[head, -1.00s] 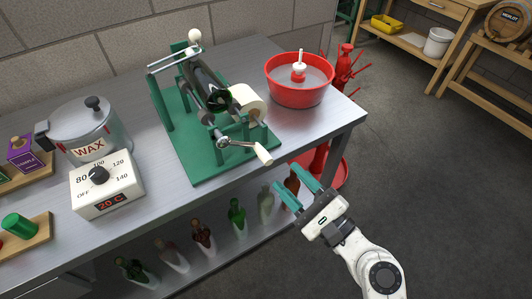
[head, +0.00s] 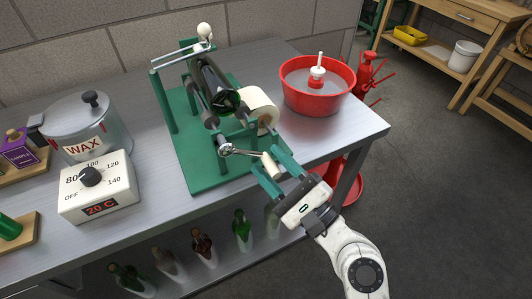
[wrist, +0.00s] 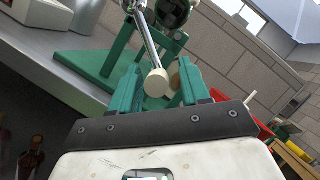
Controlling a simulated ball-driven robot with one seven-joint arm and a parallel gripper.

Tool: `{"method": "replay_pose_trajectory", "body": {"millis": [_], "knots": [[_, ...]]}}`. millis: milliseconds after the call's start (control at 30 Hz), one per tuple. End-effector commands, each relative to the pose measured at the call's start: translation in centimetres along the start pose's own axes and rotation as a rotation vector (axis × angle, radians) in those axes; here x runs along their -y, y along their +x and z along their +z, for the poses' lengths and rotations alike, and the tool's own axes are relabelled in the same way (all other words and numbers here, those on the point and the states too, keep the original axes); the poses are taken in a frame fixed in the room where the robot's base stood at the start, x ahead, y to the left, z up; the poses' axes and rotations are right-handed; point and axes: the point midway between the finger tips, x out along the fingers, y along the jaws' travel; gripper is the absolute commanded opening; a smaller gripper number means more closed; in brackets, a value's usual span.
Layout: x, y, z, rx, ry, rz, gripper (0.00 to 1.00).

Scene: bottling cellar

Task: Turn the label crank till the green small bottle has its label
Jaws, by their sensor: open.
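The label machine (head: 188,172) stands on the steel bench with a green base and frame. A dark green bottle (head: 214,84) lies across its rollers, and a cream label roll (head: 259,108) sits beside it. I cannot see a label on the bottle. The crank has a metal arm (head: 238,151) and a cream handle (head: 271,165) at the front right of the machine. My gripper (head: 272,172) is open, its teal fingers on either side of the handle. In the wrist view the handle's end (wrist: 157,83) shows between the two fingers; contact cannot be told.
A red tub (head: 317,101) stands at the bench's right end. A wax pot (head: 88,125) and a white heater box (head: 97,190) reading 20 C stand at left. Several bottles (head: 202,246) stand on the shelf below.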

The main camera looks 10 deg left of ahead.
Motion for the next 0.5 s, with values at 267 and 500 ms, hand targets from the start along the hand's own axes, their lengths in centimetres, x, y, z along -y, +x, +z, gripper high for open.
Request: {"method": "replay_pose_trajectory", "body": {"millis": [267, 500], "knots": [[0.0, 2.1, 0.0, 0.0, -0.001, 0.0, 0.46], [0.0, 2.2, -0.1, -0.001, -0.001, 0.0, 0.46]]}}
